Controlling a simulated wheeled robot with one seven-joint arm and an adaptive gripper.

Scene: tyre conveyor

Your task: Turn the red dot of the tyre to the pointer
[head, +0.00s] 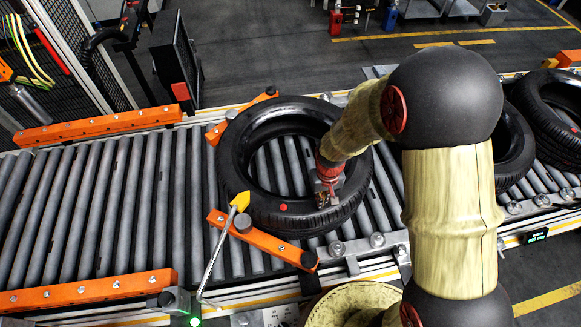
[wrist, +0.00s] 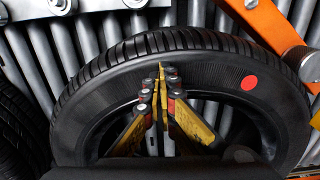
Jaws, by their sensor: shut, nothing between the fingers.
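A black tyre (head: 240,150) lies flat on the roller conveyor. It also fills much of the wrist view (wrist: 85,115). Its red dot (head: 283,207) is on the near sidewall, and shows right of my fingers in the wrist view (wrist: 249,83). The yellow pointer (head: 241,201) is at the tyre's near-left edge, left of the dot and apart from it. A bit of yellow pointer shows at the right edge of the wrist view (wrist: 316,119). My gripper (head: 325,205) is shut and empty over the tyre's near sidewall, right of the dot. The wrist view shows its fingertips (wrist: 161,68) together.
Orange stop bars with rollers (head: 262,243) flank the tyre, near and far. Further tyres (head: 555,105) stand on the conveyor at right, partly behind my arm. Orange side rails (head: 90,291) edge the belt at left. The rollers left of the tyre (head: 110,200) are clear.

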